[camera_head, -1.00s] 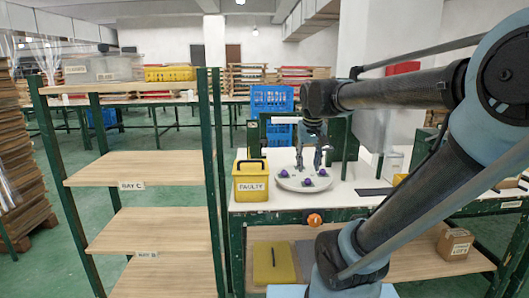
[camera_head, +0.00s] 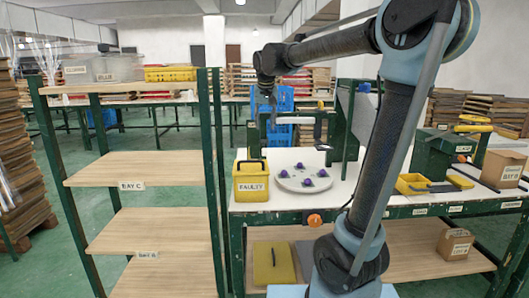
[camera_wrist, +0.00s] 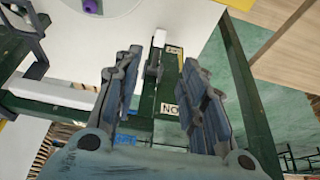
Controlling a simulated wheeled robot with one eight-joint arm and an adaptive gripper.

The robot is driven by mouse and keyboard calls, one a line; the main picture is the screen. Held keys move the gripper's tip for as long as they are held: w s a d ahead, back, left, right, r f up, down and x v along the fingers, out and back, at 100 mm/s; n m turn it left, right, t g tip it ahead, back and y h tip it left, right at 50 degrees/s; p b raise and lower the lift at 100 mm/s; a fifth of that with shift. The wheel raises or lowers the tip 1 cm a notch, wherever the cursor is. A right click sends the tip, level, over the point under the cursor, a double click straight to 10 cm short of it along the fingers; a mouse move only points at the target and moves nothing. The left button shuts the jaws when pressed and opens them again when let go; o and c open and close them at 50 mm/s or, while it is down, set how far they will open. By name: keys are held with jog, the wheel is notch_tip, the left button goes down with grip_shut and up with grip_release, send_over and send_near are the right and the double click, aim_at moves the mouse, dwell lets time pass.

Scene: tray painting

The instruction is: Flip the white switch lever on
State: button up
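My gripper (camera_wrist: 163,58) is open and empty in the wrist view, its two fingers spread apart. Between and beyond the fingertips is a small white lever (camera_wrist: 158,40) on a green post, beside a yellow label. It looks apart from the fingers, but the exact gap is unclear. A tag reading "NO" (camera_wrist: 170,108) is lower on the post. In the head view my gripper (camera_head: 270,108) is small and dark, high at the left end of the green frame (camera_head: 255,135) behind the plate. The lever cannot be made out in that view.
A round plate (camera_head: 283,181) with several purple-topped pieces lies on the white table, beside a yellow "FAULTY" bin (camera_head: 251,186). A white bar (camera_head: 290,115) spans the green frame. A yellow tray (camera_head: 408,184) is at right. A shelf rack (camera_head: 215,150) stands left.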

aim_at(265, 150)
jog(key=x, duration=1.5)
jog(key=shift+f, duration=0.2)
grip_shut()
